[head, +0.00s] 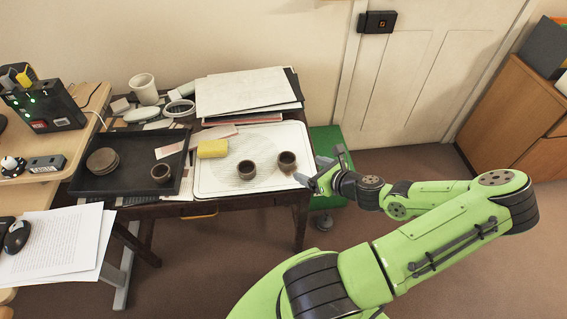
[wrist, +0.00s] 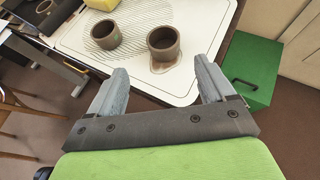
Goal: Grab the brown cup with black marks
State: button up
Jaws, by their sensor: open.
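Two small brown cups stand upright on the white tray (head: 215,183). The right cup (head: 287,161) is near the tray's right edge; it also shows in the wrist view (wrist: 163,43). The left cup (head: 247,170) stands beside it and shows in the wrist view (wrist: 105,36). A third brown cup (head: 161,173) sits in the black tray (head: 100,184). Black marks are too small to tell on any of them. My gripper (head: 313,174) is open and empty at the tray's right edge. In the wrist view, the right cup lies ahead between the fingers, apart from them.
A yellow sponge (head: 212,149) lies behind the cups. Round brown saucers (head: 102,161) are stacked in the black tray. Stacked boards (head: 248,92) and a white pot (head: 144,88) stand at the back. A green box (head: 328,145) is on the floor right of the table.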

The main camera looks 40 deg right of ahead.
jog(key=b, duration=0.2)
send_near(281, 158)
jog(key=shift+x, duration=1.05)
jog(key=b+x, duration=0.2)
jog(key=x, duration=0.3)
jog(key=shift+w+d+f, duration=0.1)
jog(key=shift+w+f, duration=0.1)
jog(key=shift+f, duration=0.1)
jog(key=shift+r, duration=0.1)
jog(key=c, duration=1)
